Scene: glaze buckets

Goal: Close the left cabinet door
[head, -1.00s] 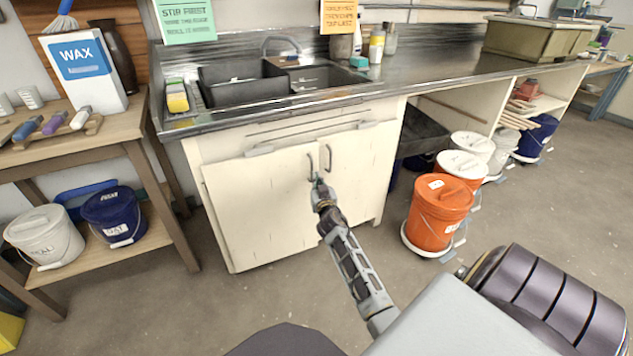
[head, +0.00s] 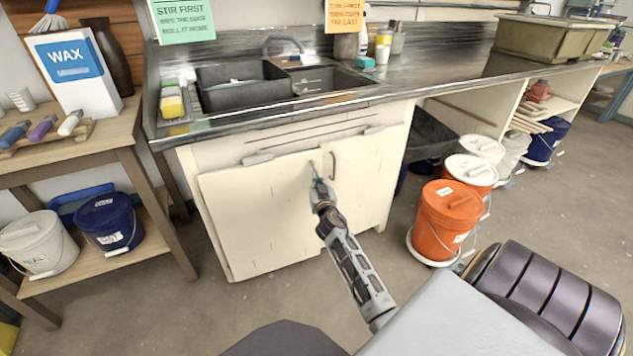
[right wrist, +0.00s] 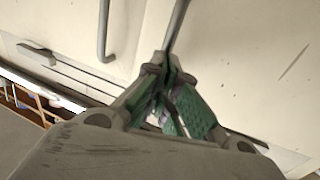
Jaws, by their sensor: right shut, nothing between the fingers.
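The cream left cabinet door (head: 255,215) is below the sink, with a grey bar handle (head: 312,168) near its right edge. In the right wrist view, the fingertips (right wrist: 168,62) meet the end of the left handle's bar (right wrist: 177,25); contact is unclear. The right door's handle (right wrist: 103,30) is beside it. My left gripper is out of view.
An orange bucket (head: 445,220) on a wheeled base stands right of the cabinet. A wooden shelf table (head: 125,150) with a wax box (head: 75,75) and lower buckets stands left. The floor before the cabinet is clear except for my arm.

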